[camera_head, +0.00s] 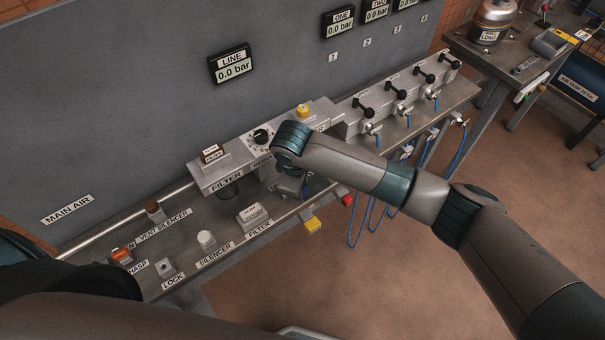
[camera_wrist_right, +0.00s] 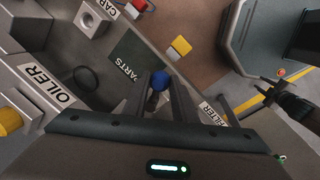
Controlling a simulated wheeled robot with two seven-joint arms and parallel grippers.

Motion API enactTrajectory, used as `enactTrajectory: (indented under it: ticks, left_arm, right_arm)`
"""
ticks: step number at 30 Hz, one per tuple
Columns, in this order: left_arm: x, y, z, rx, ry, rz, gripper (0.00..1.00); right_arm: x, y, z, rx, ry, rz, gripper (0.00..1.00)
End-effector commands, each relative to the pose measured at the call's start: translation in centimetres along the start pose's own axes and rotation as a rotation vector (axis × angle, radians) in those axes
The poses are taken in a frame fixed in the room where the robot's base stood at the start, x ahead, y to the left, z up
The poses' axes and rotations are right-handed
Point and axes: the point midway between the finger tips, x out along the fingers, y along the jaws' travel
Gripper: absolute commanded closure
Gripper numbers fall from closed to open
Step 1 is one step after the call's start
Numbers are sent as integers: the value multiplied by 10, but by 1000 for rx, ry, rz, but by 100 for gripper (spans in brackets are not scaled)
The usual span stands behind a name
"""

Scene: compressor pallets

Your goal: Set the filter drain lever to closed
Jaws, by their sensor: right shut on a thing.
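The filter unit (camera_head: 210,172) is mounted on the rail in the head view, with its dark bowl (camera_head: 229,190) below. I cannot make out its drain lever clearly there. My right gripper (camera_head: 290,187) is low in front of the units, right of the filter bowl and partly hidden by my wrist. In the right wrist view my right gripper (camera_wrist_right: 160,90) is shut on a small blue-tipped piece (camera_wrist_right: 160,79). I cannot tell from these frames whether this is the drain lever. My left arm crosses the lower left of the head view, and its gripper is not visible.
A white spare filter block (camera_head: 252,215), a silencer (camera_head: 206,239) and a lock (camera_head: 164,267) sit on the bench. Blue hoses (camera_head: 366,225) hang to the right.

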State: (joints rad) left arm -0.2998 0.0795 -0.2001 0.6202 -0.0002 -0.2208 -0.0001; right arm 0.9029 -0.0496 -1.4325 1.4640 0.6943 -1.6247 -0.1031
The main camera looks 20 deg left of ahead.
Motion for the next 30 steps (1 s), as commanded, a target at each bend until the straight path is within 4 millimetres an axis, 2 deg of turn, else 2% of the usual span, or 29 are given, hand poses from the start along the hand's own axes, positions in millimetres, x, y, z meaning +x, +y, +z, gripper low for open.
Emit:
enactTrajectory:
  ticks: [1,3,12,21,30]
  left_arm:
    - [-13,0,-2,0,0,0,69]
    - [-21,0,-2,0,1,0,69]
    - [-44,0,-5,0,1,0,69]
    - [-53,-1,-5,0,1,0,69]
    - [-53,-1,-5,0,1,0,69]
  right_arm:
    - [-7,-3,-2,44,-8,-5,98]
    - [-7,-6,-3,107,-21,-5,98]
    - [-7,-16,-8,327,-64,-3,98]
    - [-6,-19,-12,424,-80,-1,98]
    - [-5,-20,-12,434,-82,0,98]
